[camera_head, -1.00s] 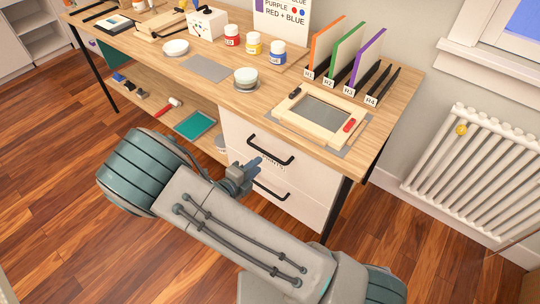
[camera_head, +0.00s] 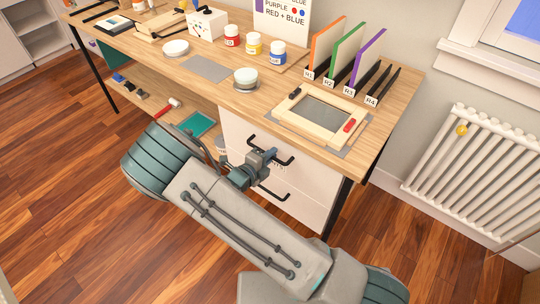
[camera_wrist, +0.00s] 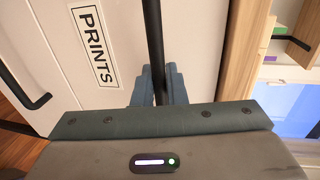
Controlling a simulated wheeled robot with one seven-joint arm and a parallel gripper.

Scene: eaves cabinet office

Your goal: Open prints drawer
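The prints drawer (camera_head: 236,132) is the upper white drawer front under the worktop and looks closed. Its PRINTS label (camera_wrist: 92,47) shows in the wrist view, beside the drawer's black bar handle (camera_wrist: 154,35). The same handle shows in the head view (camera_head: 285,161), partly hidden by my gripper. My gripper (camera_head: 264,155) is at this handle. In the wrist view the bar runs between my two blue-grey fingers (camera_wrist: 159,85), with little or no gap visible. I cannot tell whether they grip it.
A lower drawer with its own black handle (camera_head: 275,194) is beneath. The wooden worktop (camera_head: 215,95) overhangs above, holding a framed screen (camera_head: 300,134), paint jars and upright coloured panels. A low shelf (camera_head: 150,108) is at left. A white radiator (camera_head: 470,165) stands at right; the floor in front is open.

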